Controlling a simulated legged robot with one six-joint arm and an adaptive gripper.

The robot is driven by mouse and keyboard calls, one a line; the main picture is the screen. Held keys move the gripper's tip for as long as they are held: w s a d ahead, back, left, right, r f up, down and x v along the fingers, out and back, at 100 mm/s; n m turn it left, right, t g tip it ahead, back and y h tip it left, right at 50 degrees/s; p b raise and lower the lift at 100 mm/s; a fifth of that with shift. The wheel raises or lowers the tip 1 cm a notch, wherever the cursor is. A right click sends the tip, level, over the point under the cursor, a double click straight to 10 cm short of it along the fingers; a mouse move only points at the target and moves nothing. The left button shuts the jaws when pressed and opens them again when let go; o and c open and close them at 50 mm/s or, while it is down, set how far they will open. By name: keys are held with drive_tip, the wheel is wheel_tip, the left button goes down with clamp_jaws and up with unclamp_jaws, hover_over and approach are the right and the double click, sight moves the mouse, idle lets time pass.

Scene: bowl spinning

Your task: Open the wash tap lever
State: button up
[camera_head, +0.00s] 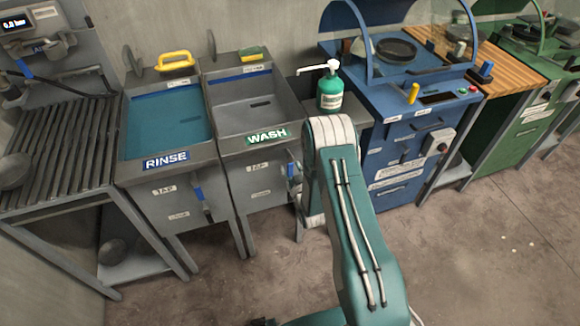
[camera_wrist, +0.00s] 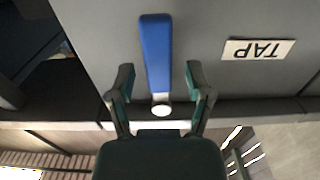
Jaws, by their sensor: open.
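The wash basin (camera_head: 268,168) has a green WASH label (camera_head: 266,136) on its front. A blue tap lever (camera_head: 291,168) shows at the right of that front, partly hidden by my arm. In the wrist view, a blue lever (camera_wrist: 156,55) with a pale rounded end stands upright in the picture between the fingers of my gripper (camera_wrist: 160,80). The fingers are open, one on each side, with visible gaps to the lever. An upside-down TAP label (camera_wrist: 258,49) is to its right. In the head view, I cannot make out my gripper's fingers.
The rinse basin (camera_head: 168,130), with its own blue lever (camera_head: 199,196), stands to the left. A green soap bottle (camera_head: 330,92) is behind my arm. A blue machine cabinet (camera_head: 400,155) stands to the right. The floor (camera_head: 490,240) at the right is clear.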

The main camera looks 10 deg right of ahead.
drive_tip(key=shift+w, duration=0.4)
clamp_jaws()
